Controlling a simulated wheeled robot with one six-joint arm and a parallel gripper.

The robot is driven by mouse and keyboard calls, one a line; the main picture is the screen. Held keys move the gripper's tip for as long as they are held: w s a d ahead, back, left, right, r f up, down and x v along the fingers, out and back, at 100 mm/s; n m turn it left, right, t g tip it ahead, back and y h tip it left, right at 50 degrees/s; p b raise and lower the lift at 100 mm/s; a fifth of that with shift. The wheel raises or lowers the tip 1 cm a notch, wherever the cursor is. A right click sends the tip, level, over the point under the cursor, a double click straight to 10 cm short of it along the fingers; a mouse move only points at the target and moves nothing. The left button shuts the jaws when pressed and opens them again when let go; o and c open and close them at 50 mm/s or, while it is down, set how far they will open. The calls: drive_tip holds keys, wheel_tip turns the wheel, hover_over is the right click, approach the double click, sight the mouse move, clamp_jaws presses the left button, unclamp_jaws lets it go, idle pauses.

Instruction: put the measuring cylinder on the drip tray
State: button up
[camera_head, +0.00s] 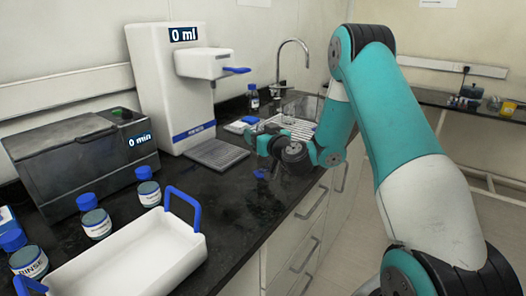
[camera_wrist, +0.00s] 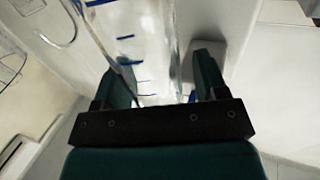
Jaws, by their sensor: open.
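The measuring cylinder (camera_wrist: 140,50) is clear with blue graduation marks. In the wrist view it stands between the two fingers of my gripper (camera_wrist: 163,78), which is open around it. I cannot tell whether either finger touches it. In the head view my gripper (camera_head: 262,143) is low over the counter, to the right of the drip tray; I cannot make out the cylinder clearly there. The drip tray (camera_head: 217,153) is a grey grille at the foot of the white dispenser (camera_head: 165,85). Nothing stands on it.
The dispenser's spout (camera_head: 205,63) with a blue lever overhangs the tray. A grey box reading 0 min (camera_head: 75,155) stands left. Several blue-capped bottles (camera_head: 96,222) and a white basket (camera_head: 135,255) with blue handles are in front. A sink tap (camera_head: 293,55) is behind.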

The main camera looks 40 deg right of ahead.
clamp_jaws()
